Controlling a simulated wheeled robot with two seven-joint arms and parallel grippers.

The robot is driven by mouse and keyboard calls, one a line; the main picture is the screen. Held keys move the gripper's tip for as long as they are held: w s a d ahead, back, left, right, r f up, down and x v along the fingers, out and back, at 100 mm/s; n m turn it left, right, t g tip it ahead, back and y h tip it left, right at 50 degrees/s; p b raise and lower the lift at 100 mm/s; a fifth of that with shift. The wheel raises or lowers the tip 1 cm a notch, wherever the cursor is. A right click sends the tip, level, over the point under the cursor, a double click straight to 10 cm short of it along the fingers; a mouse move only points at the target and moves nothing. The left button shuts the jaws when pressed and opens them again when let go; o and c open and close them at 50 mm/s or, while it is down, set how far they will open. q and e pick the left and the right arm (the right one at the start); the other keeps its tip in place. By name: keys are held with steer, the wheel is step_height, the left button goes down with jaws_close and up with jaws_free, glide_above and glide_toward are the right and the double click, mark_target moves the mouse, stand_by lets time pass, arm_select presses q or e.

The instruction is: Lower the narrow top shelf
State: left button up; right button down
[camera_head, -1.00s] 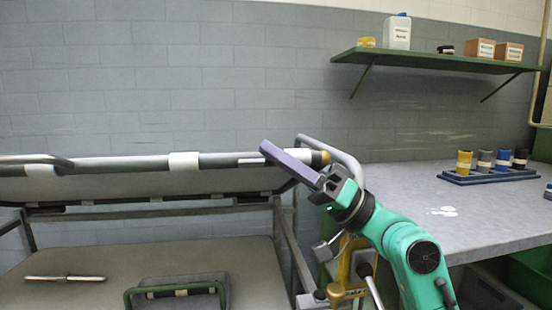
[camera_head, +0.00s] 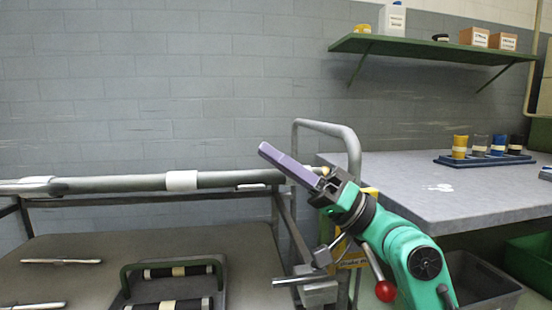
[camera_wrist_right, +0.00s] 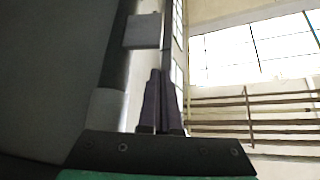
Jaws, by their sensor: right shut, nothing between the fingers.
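The narrow top shelf shows as a long grey front tube (camera_head: 120,184) with white bands, running across the left half of the head view above a wider brown-grey shelf (camera_head: 90,250). Its panel is seen nearly edge-on. My right gripper (camera_head: 266,152) has purple fingers, closed together and empty. They point up and left, in front of the tube's right end. Whether they touch it cannot be told. In the right wrist view, the closed fingers (camera_wrist_right: 160,80) are beside a grey tube (camera_wrist_right: 115,70) with a white band. My left gripper is not in view.
A bent grey tube handle (camera_head: 335,128) rises at the cart's right end. A red knob (camera_head: 385,291) is below my right arm. A grey worktable (camera_head: 400,180) with several coloured cylinders stands right, under a green wall shelf (camera_head: 430,50).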

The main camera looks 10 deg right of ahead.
stand_by(0.3)
